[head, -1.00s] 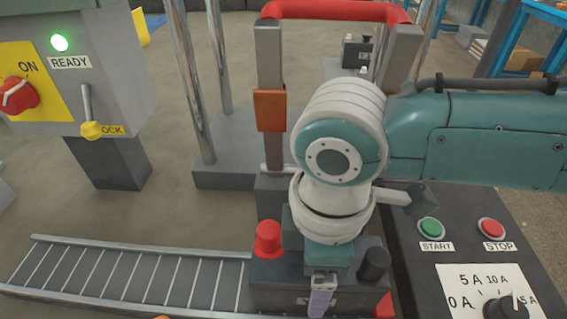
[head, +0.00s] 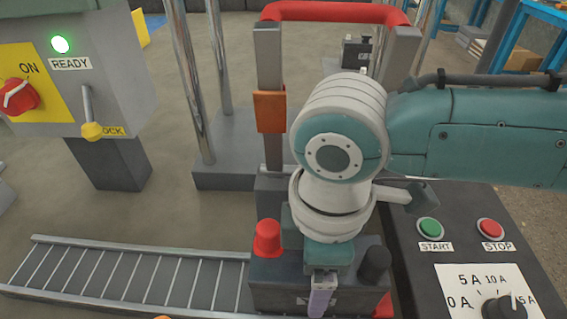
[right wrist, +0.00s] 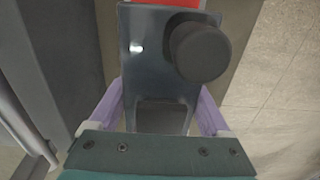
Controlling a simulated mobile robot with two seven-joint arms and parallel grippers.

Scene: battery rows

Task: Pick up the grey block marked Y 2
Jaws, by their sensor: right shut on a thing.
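A dark grey block (head: 290,276) with a red cap and a black cap stands at the right end of the roller track in the head view. My right gripper (head: 321,298) is over it from above, with one purple finger down at its front face. The front marking is mostly covered, so I cannot read it. In the right wrist view the block (right wrist: 150,75) shows its black cap and a red patch. The two purple fingers of the right gripper (right wrist: 160,112) are shut on it from both sides.
The roller track (head: 130,277) runs left and looks empty. A panel with START and STOP buttons (head: 400,215) stands close on the right. A frame with a red top bar (head: 335,11) rises behind. A lever box (head: 130,60) stands at the left.

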